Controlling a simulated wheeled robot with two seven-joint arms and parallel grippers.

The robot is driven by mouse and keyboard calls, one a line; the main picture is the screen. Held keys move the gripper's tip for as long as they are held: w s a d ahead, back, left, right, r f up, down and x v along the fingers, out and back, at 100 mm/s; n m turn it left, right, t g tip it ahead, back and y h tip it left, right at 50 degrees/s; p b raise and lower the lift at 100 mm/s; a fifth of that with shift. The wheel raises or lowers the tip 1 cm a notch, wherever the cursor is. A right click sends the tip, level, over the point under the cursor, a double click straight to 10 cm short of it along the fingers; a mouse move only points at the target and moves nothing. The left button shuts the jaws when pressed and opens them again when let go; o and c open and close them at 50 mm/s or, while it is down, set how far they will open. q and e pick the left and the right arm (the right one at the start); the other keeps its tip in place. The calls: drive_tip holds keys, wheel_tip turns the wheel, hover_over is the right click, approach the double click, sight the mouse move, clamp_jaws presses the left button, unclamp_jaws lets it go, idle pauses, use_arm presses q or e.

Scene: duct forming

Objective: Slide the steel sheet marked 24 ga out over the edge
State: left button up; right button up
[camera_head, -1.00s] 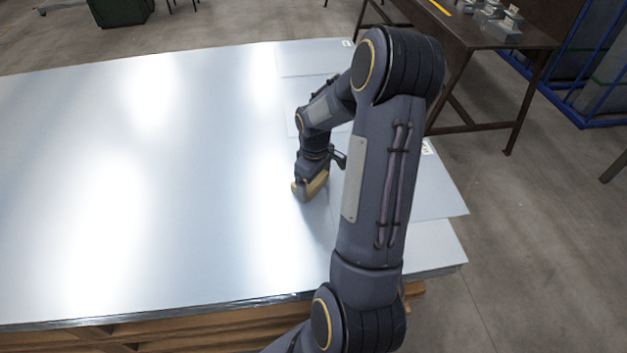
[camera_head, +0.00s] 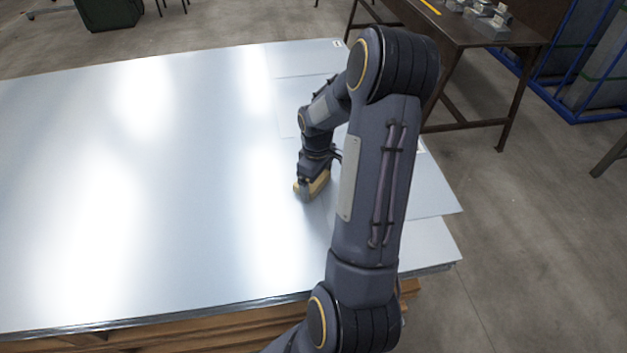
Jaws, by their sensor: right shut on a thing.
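Thin steel sheets lie on a large pale metal stack (camera_head: 130,200). One steel sheet (camera_head: 432,190) sticks out a little past the stack's right edge; a white label shows partly beside my arm, too small to read. Another sheet (camera_head: 300,62) lies farther back, with a small label at its far right corner. I cannot read which is marked 24 ga. My right gripper (camera_head: 312,188) is low on the sheets, shut at the left end of the protruding sheet. The fingertips and the grip itself are hard to see. My left gripper is not in view.
The stack rests on wooden timbers (camera_head: 200,328). A dark steel table (camera_head: 470,30) with metal blocks stands beyond its right side. A blue rack (camera_head: 560,90) is at the far right. Bare concrete floor lies right of the stack.

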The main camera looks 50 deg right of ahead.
sight(334, 185)
drive_tip(key=shift+s+d, duration=0.15)
drive_tip(key=shift+s, duration=0.05)
drive_tip(key=shift+s+d, duration=0.3)
drive_tip(key=shift+d, duration=0.1)
drive_tip(key=shift+d, duration=0.1)
idle(0.4)
drive_tip(key=shift+s+d, duration=0.3)
drive_tip(key=shift+s, duration=0.05)
drive_tip(key=shift+s+d, duration=0.4)
drive_tip(key=shift+d, duration=0.1)
idle(0.4)
drive_tip(key=shift+s+d, duration=0.35)
drive_tip(key=shift+d, duration=0.05)
